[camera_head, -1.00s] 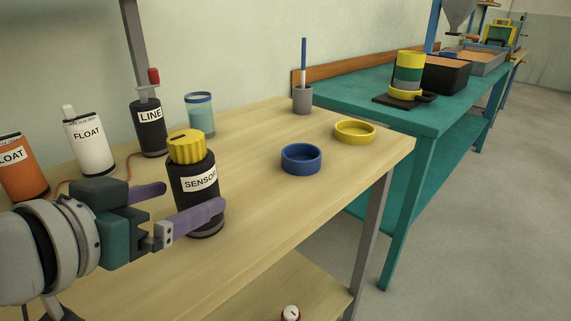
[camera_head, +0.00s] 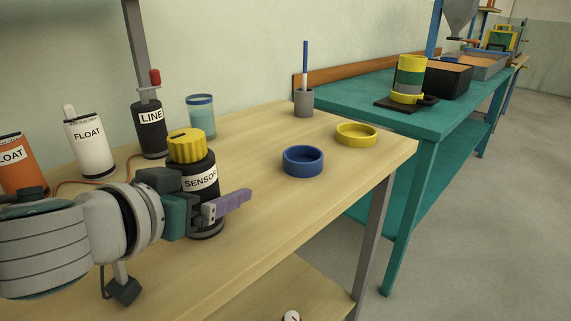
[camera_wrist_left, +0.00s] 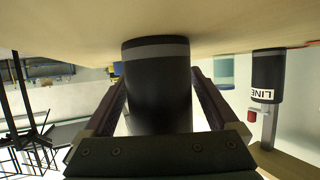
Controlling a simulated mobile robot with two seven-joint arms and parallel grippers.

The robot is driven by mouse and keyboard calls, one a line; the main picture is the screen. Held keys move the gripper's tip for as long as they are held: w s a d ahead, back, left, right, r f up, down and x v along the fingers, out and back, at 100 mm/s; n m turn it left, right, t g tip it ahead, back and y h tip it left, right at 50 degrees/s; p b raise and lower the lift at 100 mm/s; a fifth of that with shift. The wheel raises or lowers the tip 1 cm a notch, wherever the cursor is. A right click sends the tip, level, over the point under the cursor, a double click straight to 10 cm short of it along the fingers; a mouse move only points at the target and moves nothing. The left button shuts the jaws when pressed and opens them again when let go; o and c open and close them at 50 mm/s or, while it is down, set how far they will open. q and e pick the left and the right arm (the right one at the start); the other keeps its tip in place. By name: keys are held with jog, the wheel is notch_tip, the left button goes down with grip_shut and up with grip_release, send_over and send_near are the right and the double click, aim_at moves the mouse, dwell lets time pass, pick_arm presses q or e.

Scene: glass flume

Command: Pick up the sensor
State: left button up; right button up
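The sensor (camera_head: 199,179) is a black bottle with a ribbed yellow cap and a white SENSOR label. It stands upright on the wooden bench. My left gripper (camera_head: 229,203) is low around it, with one purple finger passing in front of the body; the other finger is hidden in the head view. In the left wrist view the sensor's dark body (camera_wrist_left: 157,88) stands between the two fingers, near the palm. The fingers are spread on either side, and I see no clear grip on it. My right gripper is not in view.
The LINE bottle (camera_head: 150,129), white FLOAT bottle (camera_head: 89,143) and orange float bottle (camera_head: 20,166) stand behind and left. A glass jar (camera_head: 201,117) is near the wall. A blue dish (camera_head: 302,161) and yellow dish (camera_head: 356,133) lie right; bench between is clear.

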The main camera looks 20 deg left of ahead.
pick_arm(q)
jog(key=c, duration=1.3)
jog(key=shift+r, duration=0.1)
